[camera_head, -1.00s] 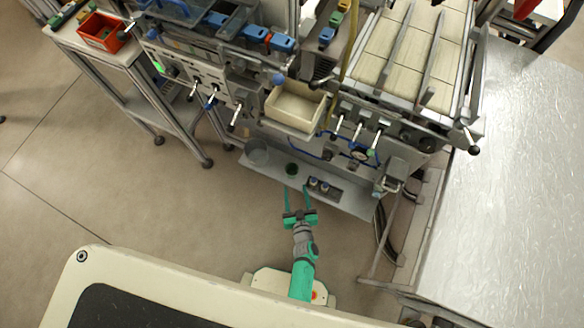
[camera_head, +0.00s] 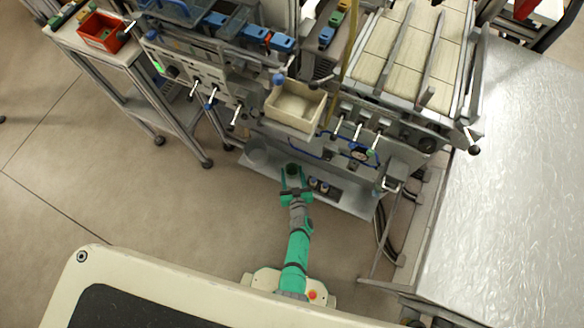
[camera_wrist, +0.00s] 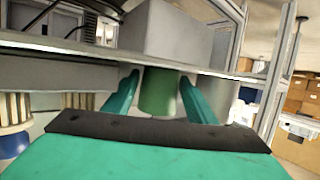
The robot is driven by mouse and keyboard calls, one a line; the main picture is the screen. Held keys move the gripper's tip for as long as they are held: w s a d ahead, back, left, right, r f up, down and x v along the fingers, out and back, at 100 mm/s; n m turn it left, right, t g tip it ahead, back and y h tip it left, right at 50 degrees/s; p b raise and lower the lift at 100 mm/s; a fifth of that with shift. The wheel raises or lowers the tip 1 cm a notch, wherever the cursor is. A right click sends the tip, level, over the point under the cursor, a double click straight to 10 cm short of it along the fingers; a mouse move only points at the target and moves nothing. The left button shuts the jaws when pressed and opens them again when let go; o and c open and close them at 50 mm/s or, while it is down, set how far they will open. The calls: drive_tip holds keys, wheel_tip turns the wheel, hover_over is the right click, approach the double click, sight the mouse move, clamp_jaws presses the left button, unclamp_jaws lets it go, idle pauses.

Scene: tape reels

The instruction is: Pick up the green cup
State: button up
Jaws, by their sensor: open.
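The green cup (camera_head: 292,168) stands on the low grey shelf (camera_head: 351,203) of the machine. In the wrist view the cup (camera_wrist: 158,93) shows upright between the two teal fingers of my gripper (camera_wrist: 160,98), nearer the right finger in the picture. My gripper (camera_head: 291,176) is open, with its fingers reaching to either side of the cup. I cannot tell whether a finger touches it. The cup's upper part is hidden by a grey ledge in the wrist view.
A grey bucket-like container (camera_head: 257,152) stands left of the cup on the shelf. Small jars (camera_head: 319,185) stand close to its right. A cream bin (camera_head: 295,106) and levers overhang the shelf. The floor at left is clear.

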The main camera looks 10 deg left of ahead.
drive_tip(key=shift+w+a+f, duration=0.1)
drive_tip(key=shift+w, duration=0.25)
drive_tip(key=c, duration=0.8)
